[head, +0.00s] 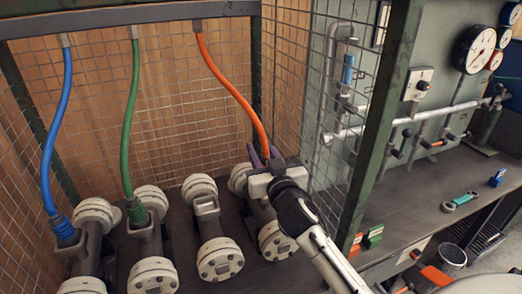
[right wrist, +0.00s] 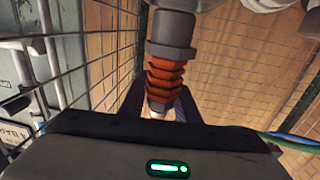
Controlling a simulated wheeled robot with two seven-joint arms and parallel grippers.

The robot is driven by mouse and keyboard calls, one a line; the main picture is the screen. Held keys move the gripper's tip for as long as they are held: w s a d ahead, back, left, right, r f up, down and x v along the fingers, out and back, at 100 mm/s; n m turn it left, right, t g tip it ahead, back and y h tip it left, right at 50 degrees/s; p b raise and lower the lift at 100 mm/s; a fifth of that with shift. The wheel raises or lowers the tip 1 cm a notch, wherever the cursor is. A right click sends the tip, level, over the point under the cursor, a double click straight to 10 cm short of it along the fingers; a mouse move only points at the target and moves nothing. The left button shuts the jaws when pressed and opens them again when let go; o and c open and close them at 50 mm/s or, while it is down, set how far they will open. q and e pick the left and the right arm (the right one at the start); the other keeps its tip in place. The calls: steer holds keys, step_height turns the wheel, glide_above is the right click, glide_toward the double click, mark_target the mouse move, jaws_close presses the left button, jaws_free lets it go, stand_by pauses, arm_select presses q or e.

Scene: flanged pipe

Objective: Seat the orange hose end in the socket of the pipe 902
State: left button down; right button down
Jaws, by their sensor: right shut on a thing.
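The orange hose (head: 228,82) hangs from the top bar and runs down to my right gripper (head: 265,157), which is over the rightmost pipe (head: 275,239). In the right wrist view, my right gripper (right wrist: 161,106) is shut on the orange hose end (right wrist: 165,77), near its ribbed orange part. A grey collar (right wrist: 172,30) sits beyond the ribs. In the head view the gripper hides the hose end and the rightmost pipe's socket, so I cannot tell whether they touch. No pipe number is readable. My left gripper is not in view.
The blue hose (head: 55,130) and green hose (head: 132,110) end at the two left pipes. Wire mesh (head: 318,100) and a green post (head: 375,130) stand close right of my arm. A bench with small items lies right.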

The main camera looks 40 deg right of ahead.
steer(key=shift+f+b, duration=0.9)
steer(key=shift+f, duration=0.25)
steer(key=c, duration=1.3)
jaws_free()
steer(key=shift+o, duration=0.2)
steer(key=shift+f, duration=0.1)
